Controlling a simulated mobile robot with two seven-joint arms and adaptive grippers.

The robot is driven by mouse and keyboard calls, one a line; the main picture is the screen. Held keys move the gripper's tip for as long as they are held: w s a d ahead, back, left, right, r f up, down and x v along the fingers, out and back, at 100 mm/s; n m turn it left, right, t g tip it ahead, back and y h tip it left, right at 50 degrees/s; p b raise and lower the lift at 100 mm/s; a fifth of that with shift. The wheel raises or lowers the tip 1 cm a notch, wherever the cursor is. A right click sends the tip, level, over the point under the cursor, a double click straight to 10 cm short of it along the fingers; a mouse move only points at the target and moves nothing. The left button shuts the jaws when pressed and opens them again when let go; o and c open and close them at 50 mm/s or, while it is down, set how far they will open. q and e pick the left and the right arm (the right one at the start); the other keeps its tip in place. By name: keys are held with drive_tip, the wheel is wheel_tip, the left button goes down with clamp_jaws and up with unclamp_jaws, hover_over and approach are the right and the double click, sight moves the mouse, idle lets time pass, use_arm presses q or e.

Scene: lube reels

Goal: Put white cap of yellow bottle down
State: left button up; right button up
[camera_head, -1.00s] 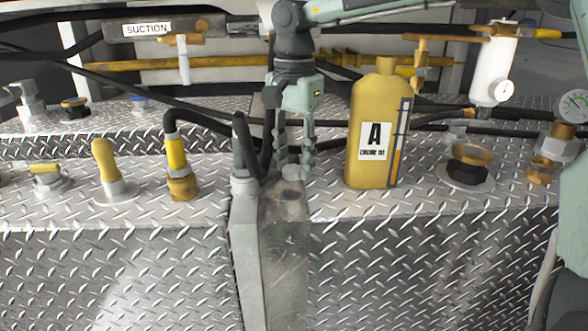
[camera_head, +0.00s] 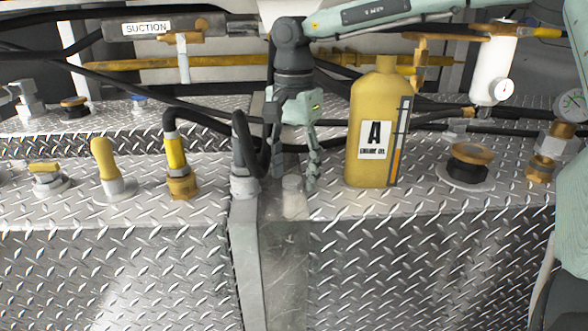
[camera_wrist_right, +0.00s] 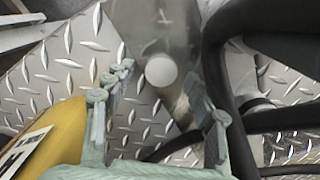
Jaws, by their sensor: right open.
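The yellow bottle (camera_head: 366,105) with an "A" engine oil label stands upright on the diamond-plate deck, its neck uncapped. It also shows at the lower left of the right wrist view (camera_wrist_right: 58,135). The white cap (camera_head: 293,196) stands on the metal surface just left of the bottle. In the right wrist view the cap (camera_wrist_right: 161,71) is a pale round disc between and beyond the fingertips. My right gripper (camera_head: 295,184) points down over the cap, fingers spread to either side and empty. In the wrist view its fingers (camera_wrist_right: 155,105) are apart. My left gripper is out of view.
A black hose (camera_head: 241,135) rises close to the left of my right gripper. Yellow-capped fittings (camera_head: 105,165) stand further left. A black fitting with a brass top (camera_head: 470,163) and a white filter with a gauge (camera_head: 493,65) are right of the bottle.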

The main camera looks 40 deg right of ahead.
sight(294, 178)
drive_tip(key=shift+r, duration=0.1)
wheel_tip(294, 178, up, 12)
idle(0.5)
idle(0.4)
